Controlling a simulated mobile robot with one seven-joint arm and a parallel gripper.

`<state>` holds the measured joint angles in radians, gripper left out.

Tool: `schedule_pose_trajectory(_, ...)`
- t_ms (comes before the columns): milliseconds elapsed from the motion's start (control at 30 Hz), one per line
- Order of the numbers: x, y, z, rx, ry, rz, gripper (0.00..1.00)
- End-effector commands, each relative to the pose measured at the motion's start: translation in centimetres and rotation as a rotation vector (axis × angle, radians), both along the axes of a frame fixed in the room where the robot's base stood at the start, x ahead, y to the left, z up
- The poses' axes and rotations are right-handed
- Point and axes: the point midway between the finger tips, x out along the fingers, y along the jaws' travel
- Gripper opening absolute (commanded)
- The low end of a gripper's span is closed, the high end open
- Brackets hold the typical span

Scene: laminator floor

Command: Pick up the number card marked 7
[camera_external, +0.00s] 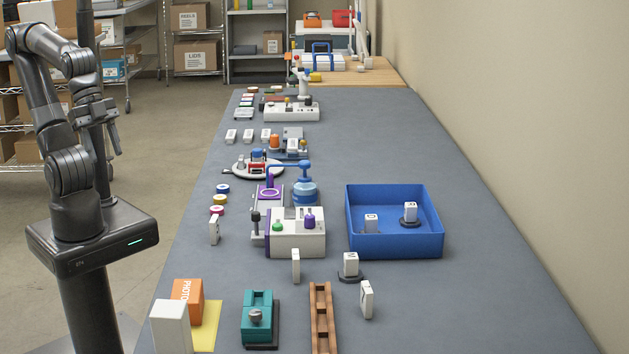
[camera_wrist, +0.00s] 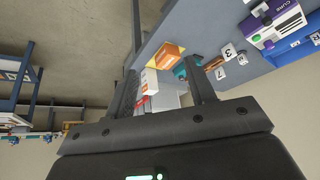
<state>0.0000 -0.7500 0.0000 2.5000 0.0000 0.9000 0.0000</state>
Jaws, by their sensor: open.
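Several small white number cards stand on the grey table. One card (camera_external: 366,300) at the front right, beside the brown rail, has a dark mark that may be a 7, but I cannot read it surely. Other cards stand near the white machine (camera_external: 213,230), in front of it (camera_external: 295,265), and on a dark round base (camera_external: 350,264). In the wrist view one card (camera_wrist: 229,51) looks like a 3; another (camera_wrist: 220,73) has an unclear mark. My gripper (camera_external: 113,138) is open and empty, left of the table and well apart from the cards; its fingers show in the wrist view (camera_wrist: 162,70).
A blue tray (camera_external: 395,247) holds two cards. A white machine (camera_external: 297,240), teal device (camera_external: 258,322), brown rail (camera_external: 321,318), orange box (camera_external: 188,300) and white box (camera_external: 170,327) crowd the near table. The table's right side is clear.

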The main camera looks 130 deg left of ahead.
Motion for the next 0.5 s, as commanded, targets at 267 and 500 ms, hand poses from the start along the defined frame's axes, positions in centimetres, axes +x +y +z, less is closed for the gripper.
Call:
schedule_pose_trajectory(267, 0.00, 0.00, 0.00, 0.000, 0.000, 0.000, 0.71)
schedule_pose_trajectory(500, 0.25, 0.05, 0.18, -0.001, 0.001, 0.004, 0.71)
